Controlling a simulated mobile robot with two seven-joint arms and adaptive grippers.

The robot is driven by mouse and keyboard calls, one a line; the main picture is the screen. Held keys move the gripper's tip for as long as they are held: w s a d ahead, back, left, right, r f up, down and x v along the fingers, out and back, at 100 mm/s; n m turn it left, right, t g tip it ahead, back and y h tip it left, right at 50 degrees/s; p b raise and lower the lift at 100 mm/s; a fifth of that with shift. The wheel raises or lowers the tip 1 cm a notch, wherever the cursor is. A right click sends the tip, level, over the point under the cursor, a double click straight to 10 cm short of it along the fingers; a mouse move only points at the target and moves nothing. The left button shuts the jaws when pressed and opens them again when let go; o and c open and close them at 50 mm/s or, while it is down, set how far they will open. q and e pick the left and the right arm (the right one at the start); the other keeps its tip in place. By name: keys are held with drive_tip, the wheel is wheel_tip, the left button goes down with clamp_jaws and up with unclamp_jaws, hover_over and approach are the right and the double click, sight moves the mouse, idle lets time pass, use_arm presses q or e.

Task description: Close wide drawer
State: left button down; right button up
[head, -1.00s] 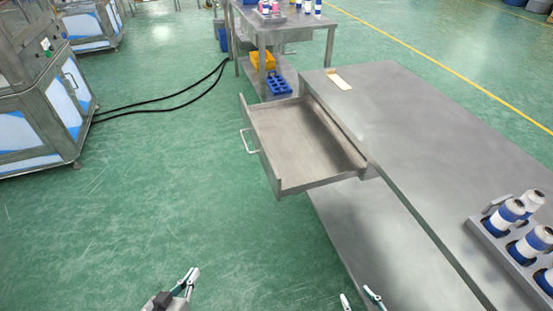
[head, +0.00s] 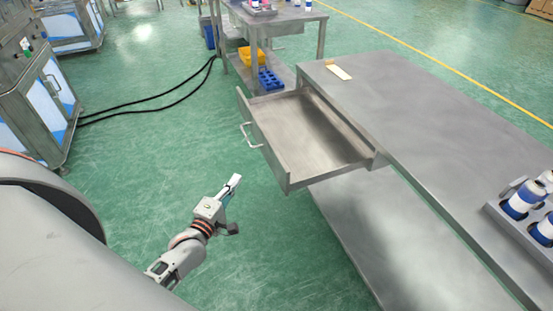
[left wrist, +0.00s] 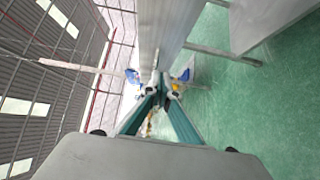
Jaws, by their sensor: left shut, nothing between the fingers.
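The wide drawer (head: 310,140) is a shallow grey metal tray, pulled out of the left side of the steel table and empty inside. Its front panel carries a pale bar handle (head: 250,136). My left gripper (head: 236,180) is over the green floor, in front of the drawer and to its lower left. It is shut and empty, apart from the drawer and handle. The left wrist view shows the closed fingertips (left wrist: 160,84) with a grey metal surface beyond them; I cannot tell which part that is. My right gripper is out of view.
The steel table (head: 430,130) extends right, with a lower shelf (head: 365,225) under it and a rack of blue-and-white cans (head: 520,200) on top. A second table (head: 275,22) stands behind. Black cables (head: 150,105) cross the floor at left. Floor left of the drawer is clear.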

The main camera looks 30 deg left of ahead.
use_arm(q)
approach(266, 151)
drive_tip(key=w+a, duration=0.2)
drive_tip(key=a, duration=0.1)
drive_tip(key=w+d, duration=0.1)
drive_tip(key=w, duration=0.1)
drive_tip(key=w+d, duration=0.1)
drive_tip(key=w, duration=0.1)
drive_tip(key=shift+d+f+b, duration=0.1)
drive_tip(key=shift+b, duration=0.2)
